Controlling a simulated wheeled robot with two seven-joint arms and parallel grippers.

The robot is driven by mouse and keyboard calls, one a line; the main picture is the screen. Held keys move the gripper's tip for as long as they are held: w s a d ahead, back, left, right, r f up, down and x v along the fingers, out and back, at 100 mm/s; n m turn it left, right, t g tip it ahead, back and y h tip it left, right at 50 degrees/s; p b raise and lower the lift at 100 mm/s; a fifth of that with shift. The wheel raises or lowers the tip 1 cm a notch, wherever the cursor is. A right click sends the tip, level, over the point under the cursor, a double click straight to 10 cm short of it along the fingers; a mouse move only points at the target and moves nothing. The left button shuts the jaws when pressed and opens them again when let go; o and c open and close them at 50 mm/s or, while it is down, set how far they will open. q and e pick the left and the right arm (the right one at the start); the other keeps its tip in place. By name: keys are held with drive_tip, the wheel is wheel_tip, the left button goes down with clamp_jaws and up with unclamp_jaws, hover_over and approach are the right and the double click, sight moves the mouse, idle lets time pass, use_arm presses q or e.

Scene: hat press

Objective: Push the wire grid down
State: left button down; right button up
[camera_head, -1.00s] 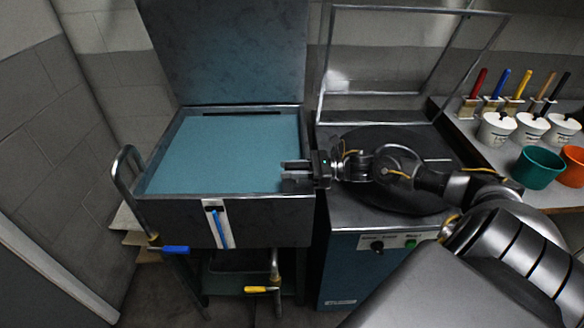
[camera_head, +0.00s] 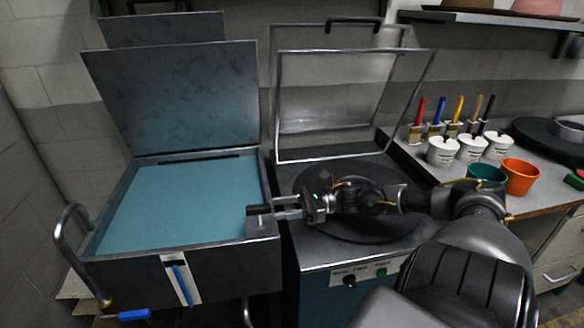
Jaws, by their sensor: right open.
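The wire grid (camera_head: 353,52) appears to be the thin metal frame raised and tilted back behind the round dark plate (camera_head: 312,225) of the right-hand machine. Its mesh is too fine to make out, and the wall shows through it. A dark handle (camera_head: 352,20) is at its top. My right gripper (camera_head: 256,217) is open and points left, its fingertips at the right rim of the blue-lined tub, well below and in front of the grid. My right forearm crosses over the round plate and hides part of it. My left gripper is not in view.
The blue-lined tub (camera_head: 170,200) stands left with its lid (camera_head: 180,95) raised. A label panel with knobs (camera_head: 365,272) is on the right machine's front. Brushes, white cups (camera_head: 443,152), a teal pot (camera_head: 487,174) and an orange pot (camera_head: 520,177) stand on the right bench. A shelf with hats is above.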

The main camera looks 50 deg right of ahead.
drive_tip(key=shift+v, duration=1.2)
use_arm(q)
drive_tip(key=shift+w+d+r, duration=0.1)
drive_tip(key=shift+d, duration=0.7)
use_arm(e)
drive_tip(key=shift+s+d, duration=0.1)
